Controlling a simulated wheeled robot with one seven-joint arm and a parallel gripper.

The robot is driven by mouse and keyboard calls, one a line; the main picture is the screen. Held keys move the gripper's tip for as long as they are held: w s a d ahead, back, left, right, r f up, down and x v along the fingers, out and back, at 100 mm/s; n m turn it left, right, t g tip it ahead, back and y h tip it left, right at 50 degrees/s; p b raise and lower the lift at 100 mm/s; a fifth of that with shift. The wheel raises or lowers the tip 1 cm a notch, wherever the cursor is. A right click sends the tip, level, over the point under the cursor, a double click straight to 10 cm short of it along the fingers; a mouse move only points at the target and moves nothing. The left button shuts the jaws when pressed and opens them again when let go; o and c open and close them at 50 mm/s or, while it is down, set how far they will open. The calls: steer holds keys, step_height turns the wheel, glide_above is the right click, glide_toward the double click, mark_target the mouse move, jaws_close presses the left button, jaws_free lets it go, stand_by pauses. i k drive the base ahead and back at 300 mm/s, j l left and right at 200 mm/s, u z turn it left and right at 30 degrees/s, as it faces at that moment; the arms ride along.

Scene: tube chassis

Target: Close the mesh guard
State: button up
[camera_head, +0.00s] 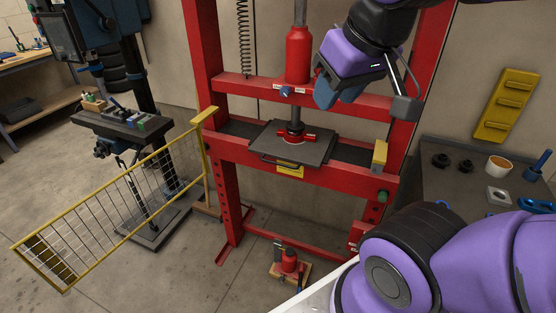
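The mesh guard (125,200) has a yellow frame and wire mesh. It stands swung open to the left of the red press (213,100), attached at its right end by a yellow post (205,130) beside the left column. Its free end points to the lower left. My gripper (337,98), with blue fingers under a purple hand, hangs in front of the press's right side, well apart from the guard. The gap between the fingers is not clear from this angle. A yellow block (380,156) sits on the right column side.
A dark plate (310,150) lies on the press bed under the ram. A drill press (125,125) stands behind the guard. A small red jack (289,262) is on the floor. A dark bench (445,180) with parts is at right. Floor in front of the guard is clear.

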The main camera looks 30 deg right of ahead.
mark_target(32, 242)
steer(key=i+j+u, duration=0.1)
steer(key=i+j, duration=0.55)
steer(key=i, duration=0.55)
